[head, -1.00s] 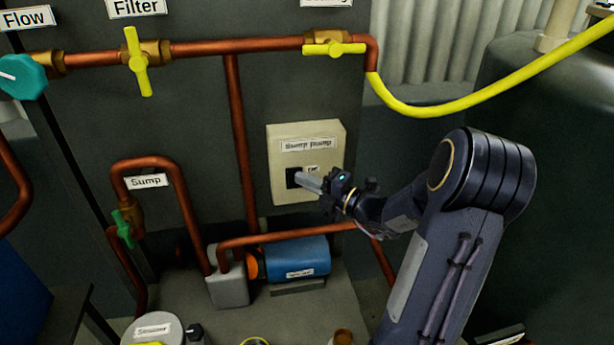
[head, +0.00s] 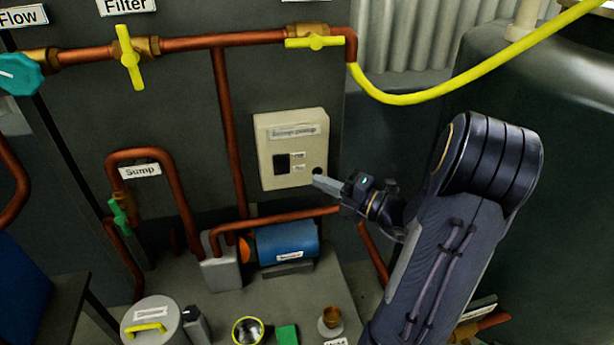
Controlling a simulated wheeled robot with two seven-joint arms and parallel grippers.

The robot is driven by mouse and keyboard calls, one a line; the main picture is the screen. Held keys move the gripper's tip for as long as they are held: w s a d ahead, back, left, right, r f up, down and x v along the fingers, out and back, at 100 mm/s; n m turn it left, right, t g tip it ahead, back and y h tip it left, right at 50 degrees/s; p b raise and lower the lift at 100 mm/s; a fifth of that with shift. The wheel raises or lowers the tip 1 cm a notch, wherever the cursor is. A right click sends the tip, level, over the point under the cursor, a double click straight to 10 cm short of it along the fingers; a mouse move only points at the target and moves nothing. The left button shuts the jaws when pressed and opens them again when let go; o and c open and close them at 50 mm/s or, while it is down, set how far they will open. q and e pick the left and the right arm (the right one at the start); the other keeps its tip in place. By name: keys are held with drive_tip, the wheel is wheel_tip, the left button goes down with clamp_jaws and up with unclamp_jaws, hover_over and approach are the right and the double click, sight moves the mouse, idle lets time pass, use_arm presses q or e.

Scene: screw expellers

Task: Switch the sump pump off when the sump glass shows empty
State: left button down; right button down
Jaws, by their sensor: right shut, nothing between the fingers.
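The cream sump pump switch box (head: 292,149) is on the dark panel, with a black switch (head: 283,164) at its lower left and small labels beside it. Which way the switch is set is too small to tell. My right gripper (head: 318,181) is shut and empty, its tips at the box's lower right corner, right of the switch. A dark round spot (head: 317,170) shows just above the tips. The blue sump pump motor (head: 288,243) sits below the box. I cannot make out a sump glass. My left gripper is not in view.
Copper pipes and a green sump valve handle (head: 119,213) are at the left. A yellow hose (head: 425,98) hangs at upper right beside a large dark tank (head: 550,130). The bench below holds a lidded strainer pot (head: 158,315), a flashlight-like item (head: 248,331) and a green block (head: 287,334).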

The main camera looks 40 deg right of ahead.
drive_tip(key=v, duration=0.2)
drive_tip(key=shift+s+d+r, duration=0.1)
drive_tip(key=shift+s+r, duration=0.05)
drive_tip(key=shift+s, duration=0.1)
idle(0.4)
drive_tip(key=s+a+r+n+g+y+p, duration=0.1)
drive_tip(key=a+r+n+g+y+p, duration=0.2)
drive_tip(key=a+n, duration=0.6)
drive_tip(key=s+a+r+n+g+y+p, duration=0.25)
drive_tip(key=a+r+n+g, duration=0.2)
drive_tip(key=a+n, duration=0.35)
drive_tip(key=s+a+n+g+h+p, duration=0.2)
drive_tip(key=s+n, duration=0.3)
drive_tip(key=n, duration=1)
drive_tip(key=s+a+n+g+h+p, duration=0.2)
drive_tip(key=s+a+n+h+p, duration=0.2)
drive_tip(key=n, duration=1.2)
drive_tip(key=shift+s+r+g+h, duration=0.35)
drive_tip(key=shift+s+r+h, duration=0.05)
drive_tip(key=shift+s+h, duration=0.15)
